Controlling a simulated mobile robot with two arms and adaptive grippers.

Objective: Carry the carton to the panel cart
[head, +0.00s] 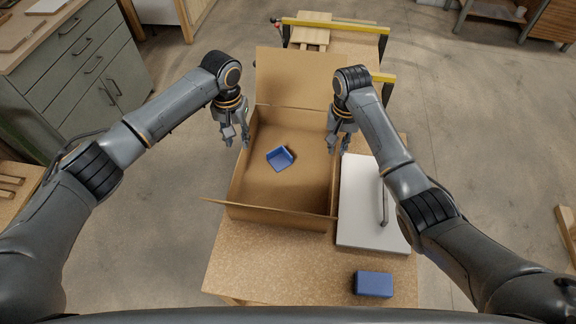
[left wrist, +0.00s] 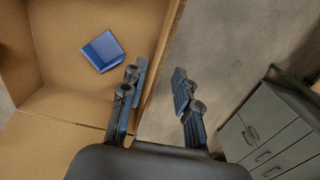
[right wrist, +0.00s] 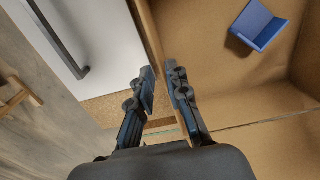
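The open brown carton (head: 278,213) stands on the wood-topped table, its flaps spread; a blue angled piece (head: 280,158) lies inside. My left gripper (head: 236,140) is at the carton's left wall. In the left wrist view its fingers (left wrist: 160,88) are apart, the wall's edge between them nearer the inner finger, with a gap to the outer one. My right gripper (head: 338,143) is at the right wall. The panel cart cannot be made out with certainty.
A white panel (head: 362,222) with a grey bar handle lies right of the carton. A blue block (head: 373,284) sits on the table's (head: 280,268) near right. A yellow-railed stand (head: 335,27) is behind. A grey-green drawer cabinet (head: 85,65) stands left. Floor is open on the right.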

